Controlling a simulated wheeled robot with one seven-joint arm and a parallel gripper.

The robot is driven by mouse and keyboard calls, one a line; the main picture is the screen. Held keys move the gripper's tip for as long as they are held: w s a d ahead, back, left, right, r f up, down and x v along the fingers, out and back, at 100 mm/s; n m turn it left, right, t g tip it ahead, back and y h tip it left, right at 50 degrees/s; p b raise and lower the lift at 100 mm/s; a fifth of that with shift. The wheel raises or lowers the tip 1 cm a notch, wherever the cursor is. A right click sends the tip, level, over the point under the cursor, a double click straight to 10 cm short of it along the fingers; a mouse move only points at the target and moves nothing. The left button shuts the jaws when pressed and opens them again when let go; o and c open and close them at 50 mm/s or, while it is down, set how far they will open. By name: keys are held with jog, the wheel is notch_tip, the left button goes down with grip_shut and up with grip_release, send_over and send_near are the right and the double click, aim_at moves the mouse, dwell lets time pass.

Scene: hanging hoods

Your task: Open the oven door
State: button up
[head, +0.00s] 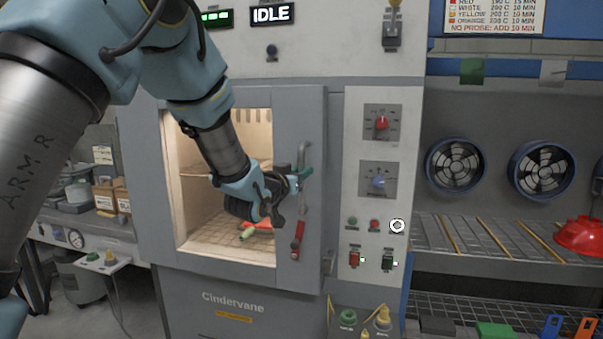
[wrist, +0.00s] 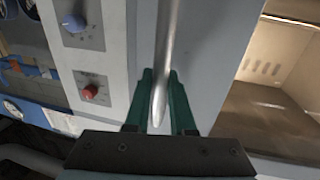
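The oven door (head: 222,290) is a grey panel with a large window onto the lit chamber, and it looks shut or nearly so. Its upright metal handle (head: 304,155) is on the door's right side; it also shows in the wrist view (wrist: 168,45). My gripper (head: 303,174) is at the middle of the handle. A red latch-like lever (head: 297,241) is below the handle.
A control panel with a red knob (head: 382,123), a blue knob (head: 378,181) and several switches is right of the door. Wire shelves (head: 480,245) and two round fans stand further right. A side shelf with boxes (head: 105,198) is at the left. The display reads IDLE.

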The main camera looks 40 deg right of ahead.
grip_shut()
dwell(0.9)
